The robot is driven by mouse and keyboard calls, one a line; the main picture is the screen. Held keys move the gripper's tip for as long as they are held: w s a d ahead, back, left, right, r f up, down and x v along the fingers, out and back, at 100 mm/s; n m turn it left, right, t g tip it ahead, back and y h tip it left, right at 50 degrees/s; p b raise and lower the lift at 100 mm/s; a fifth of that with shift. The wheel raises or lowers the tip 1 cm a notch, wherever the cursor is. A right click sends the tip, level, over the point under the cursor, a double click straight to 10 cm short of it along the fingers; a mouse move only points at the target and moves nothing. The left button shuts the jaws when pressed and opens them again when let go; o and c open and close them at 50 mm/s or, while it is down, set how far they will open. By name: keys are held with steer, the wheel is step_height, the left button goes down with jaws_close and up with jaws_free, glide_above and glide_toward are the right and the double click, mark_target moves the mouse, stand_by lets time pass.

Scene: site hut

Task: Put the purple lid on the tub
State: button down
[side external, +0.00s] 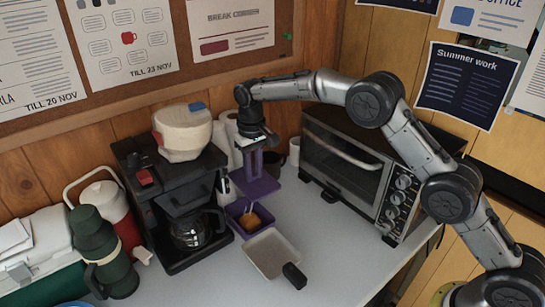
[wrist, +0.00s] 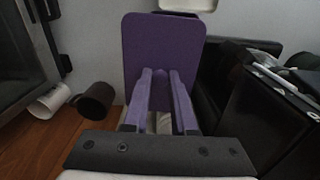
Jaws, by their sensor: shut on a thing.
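The purple lid (side external: 262,188) is a flat rectangular plate held level below my gripper (side external: 252,165). In the wrist view the lid (wrist: 163,40) spreads out beyond the fingertips of my gripper (wrist: 163,75), which are closed on its middle. The purple tub (side external: 236,210) stands open on the counter, with something orange and a pale stick-like thing inside. In the side view the lid shows just above and right of the tub, apart from it. The tub is hidden in the wrist view, apparently behind the lid.
A coffee maker (side external: 150,185) stands left of the tub, and a toaster oven (side external: 345,165) stands right. A pale pan (side external: 270,252) with a black handle lies in front. A white mug (wrist: 48,101) and a dark mug (wrist: 96,101) are near the oven. The front-right counter is clear.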

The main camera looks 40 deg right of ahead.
mark_target(247, 183)
steer(key=shift+a+f, duration=0.45)
steer(key=shift+f, duration=0.2)
steer(key=shift+a+f, duration=0.45)
steer(key=shift+f, duration=0.15)
steer(key=shift+s+a+f+n, duration=0.1)
steer(key=shift+a+f+n, duration=0.25)
steer(key=shift+f, duration=3.25)
steer(key=shift+f, duration=0.4)
steer(key=shift+c, duration=0.8)
jaws_free()
steer(key=shift+r, duration=3.5)
